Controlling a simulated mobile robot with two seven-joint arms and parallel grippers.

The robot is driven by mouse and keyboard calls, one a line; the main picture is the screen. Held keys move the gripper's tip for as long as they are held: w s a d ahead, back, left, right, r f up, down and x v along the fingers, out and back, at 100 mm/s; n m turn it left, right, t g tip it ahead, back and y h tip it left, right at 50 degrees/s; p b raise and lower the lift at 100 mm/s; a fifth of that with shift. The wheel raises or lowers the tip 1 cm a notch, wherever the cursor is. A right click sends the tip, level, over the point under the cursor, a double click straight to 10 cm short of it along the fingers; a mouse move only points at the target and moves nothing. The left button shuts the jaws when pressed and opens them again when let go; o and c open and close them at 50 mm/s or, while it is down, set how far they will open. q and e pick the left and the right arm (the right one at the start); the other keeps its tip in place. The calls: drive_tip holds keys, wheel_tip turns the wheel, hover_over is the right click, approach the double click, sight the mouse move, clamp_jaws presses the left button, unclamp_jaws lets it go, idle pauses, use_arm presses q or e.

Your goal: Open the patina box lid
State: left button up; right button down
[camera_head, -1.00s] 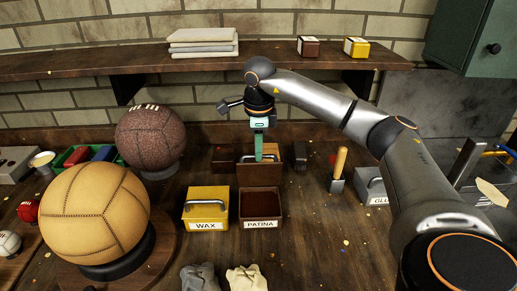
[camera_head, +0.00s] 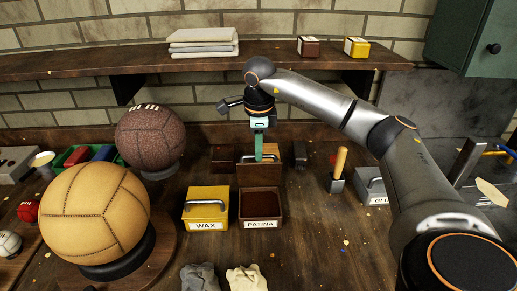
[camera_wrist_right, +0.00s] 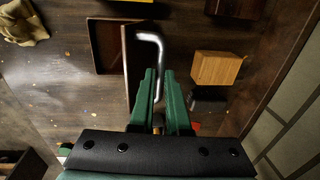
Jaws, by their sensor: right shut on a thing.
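The patina box (camera_head: 260,222) stands on the workbench with its "PATINA" label facing front, and its dark red-brown inside shows. Its lid (camera_head: 259,174) stands upright at the back edge of the box. My right gripper (camera_head: 259,150) is at the lid from behind and above. In the right wrist view, the green fingers of the gripper (camera_wrist_right: 160,88) are shut on the lid's metal handle (camera_wrist_right: 154,50). The open box (camera_wrist_right: 107,45) lies just past the lid there. My left gripper is not in view.
The yellow wax box (camera_head: 206,222) stands closed just left of the patina box. A mallet-like tool (camera_head: 339,168) and a grey box (camera_head: 373,181) stand to the right. A large tan ball (camera_head: 95,212) is at left. Two cloths (camera_head: 246,279) lie in front.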

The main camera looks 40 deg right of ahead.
drive_tip(key=shift+w+d+r+p, duration=0.1)
drive_tip(key=shift+w+r+p, duration=0.1)
drive_tip(key=shift+p, duration=0.1)
drive_tip(key=shift+w+d+f+p, duration=0.2)
drive_tip(key=shift+w+d+p, duration=0.2)
drive_tip(key=shift+w+d, duration=0.15)
drive_tip(key=shift+w+d+f+p, duration=0.2)
drive_tip(key=shift+w+d+p, duration=0.2)
drive_tip(key=shift+w, duration=0.15)
drive_tip(key=c, duration=1.3)
unclamp_jaws()
drive_tip(key=o, duration=0.4)
